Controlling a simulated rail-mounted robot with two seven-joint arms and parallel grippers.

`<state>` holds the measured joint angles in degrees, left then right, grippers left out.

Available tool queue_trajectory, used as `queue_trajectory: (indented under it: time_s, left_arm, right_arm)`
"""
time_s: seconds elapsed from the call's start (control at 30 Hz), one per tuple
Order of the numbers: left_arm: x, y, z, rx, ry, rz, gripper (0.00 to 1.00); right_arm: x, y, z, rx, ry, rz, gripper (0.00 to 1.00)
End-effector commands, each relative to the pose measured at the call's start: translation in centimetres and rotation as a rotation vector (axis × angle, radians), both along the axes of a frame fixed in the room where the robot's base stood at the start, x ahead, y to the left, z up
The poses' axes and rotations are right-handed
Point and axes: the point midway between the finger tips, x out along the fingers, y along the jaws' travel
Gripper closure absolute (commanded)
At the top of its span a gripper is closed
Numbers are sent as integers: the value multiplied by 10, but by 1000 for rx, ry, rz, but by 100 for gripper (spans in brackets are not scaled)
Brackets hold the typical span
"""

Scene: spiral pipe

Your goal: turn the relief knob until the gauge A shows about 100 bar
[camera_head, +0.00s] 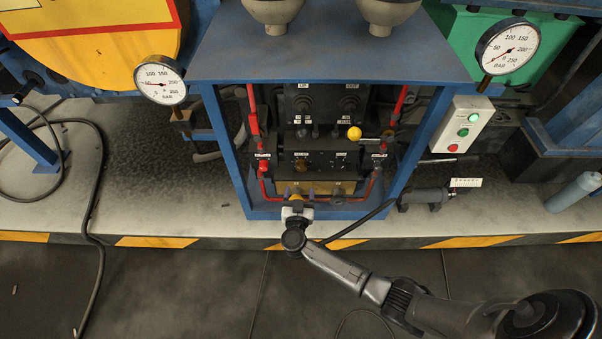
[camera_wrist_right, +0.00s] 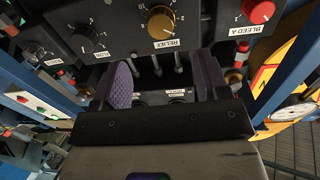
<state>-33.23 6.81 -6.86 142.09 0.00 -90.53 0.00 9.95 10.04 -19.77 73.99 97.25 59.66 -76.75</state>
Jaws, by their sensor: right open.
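The relief knob (camera_wrist_right: 161,18) is a brass dial on a black panel in the right wrist view, with a RELIEF label beside it. My right gripper (camera_wrist_right: 164,85) is open and empty, its purple-padded fingers apart; the knob lies beyond their tips, not between them. In the head view the right gripper (camera_head: 297,198) is at the lower front of the blue frame. The left gauge (camera_head: 162,80) has its needle near 50 bar. The right gauge (camera_head: 508,46) has its needle below 50. I cannot read which is gauge A. My left gripper is not in view.
A red BLEED A knob (camera_wrist_right: 258,11) and a black knob (camera_wrist_right: 84,38) flank the relief knob. Red pipes (camera_head: 253,110) and a yellow-balled lever (camera_head: 354,132) are in the blue frame (camera_head: 225,150). A button box (camera_head: 463,130) stands at right. The floor in front is largely open.

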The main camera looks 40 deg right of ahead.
Motion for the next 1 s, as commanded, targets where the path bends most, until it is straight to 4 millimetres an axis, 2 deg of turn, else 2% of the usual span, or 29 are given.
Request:
queue_trajectory:
  time_s: [0.03,0.1,0.5,1.0]
  left_arm:
    - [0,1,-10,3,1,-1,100]
    - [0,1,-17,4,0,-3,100]
    - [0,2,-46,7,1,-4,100]
    - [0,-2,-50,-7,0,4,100]
  right_arm:
    - [8,-8,-4,-2,-4,0,32]
    - [18,-17,-4,-2,-4,1,32]
    - [59,-55,-2,-1,-2,1,32]
    - [68,-63,1,1,-2,2,32]
